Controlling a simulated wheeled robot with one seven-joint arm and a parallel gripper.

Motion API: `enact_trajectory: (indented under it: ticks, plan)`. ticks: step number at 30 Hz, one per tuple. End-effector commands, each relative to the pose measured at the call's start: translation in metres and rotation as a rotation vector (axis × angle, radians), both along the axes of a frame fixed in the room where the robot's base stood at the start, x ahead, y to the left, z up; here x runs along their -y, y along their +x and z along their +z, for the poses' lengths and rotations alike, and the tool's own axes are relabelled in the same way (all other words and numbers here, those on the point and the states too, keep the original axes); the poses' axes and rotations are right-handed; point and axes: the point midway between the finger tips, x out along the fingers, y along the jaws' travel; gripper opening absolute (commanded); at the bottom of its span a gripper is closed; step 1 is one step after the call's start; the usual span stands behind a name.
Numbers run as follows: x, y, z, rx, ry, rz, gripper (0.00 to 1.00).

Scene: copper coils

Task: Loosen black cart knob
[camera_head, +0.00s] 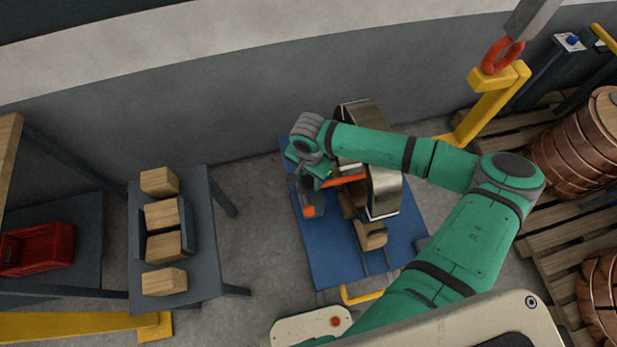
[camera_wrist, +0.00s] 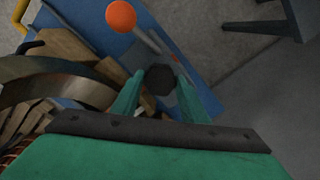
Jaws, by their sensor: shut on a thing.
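The black cart knob (camera_wrist: 158,77) sits between the two green fingers of my gripper (camera_wrist: 159,90) in the wrist view, and they are shut on it. The blue cart (camera_head: 323,258) stands on the floor in the middle of the head view and carries a metal coil ring (camera_head: 384,190). My arm reaches over the cart from the right, with my gripper at the cart's left side. The knob is hidden in the head view behind my wrist.
An orange ball (camera_wrist: 120,16) on a rod is close to my gripper. Wooden blocks (camera_head: 370,236) lie on the cart by the ring. A grey table (camera_head: 205,275) with several wooden blocks stands left. Copper coils (camera_head: 572,150) on pallets stand right. A red hook (camera_head: 502,56) hangs at upper right.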

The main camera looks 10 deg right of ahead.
Motion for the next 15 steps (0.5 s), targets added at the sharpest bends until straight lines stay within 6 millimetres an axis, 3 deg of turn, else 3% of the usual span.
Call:
enact_trajectory:
  ticks: [15]
  plan:
    - [0.0004, -0.0007, 0.0001, 0.000, 0.001, 0.484, 0.18]
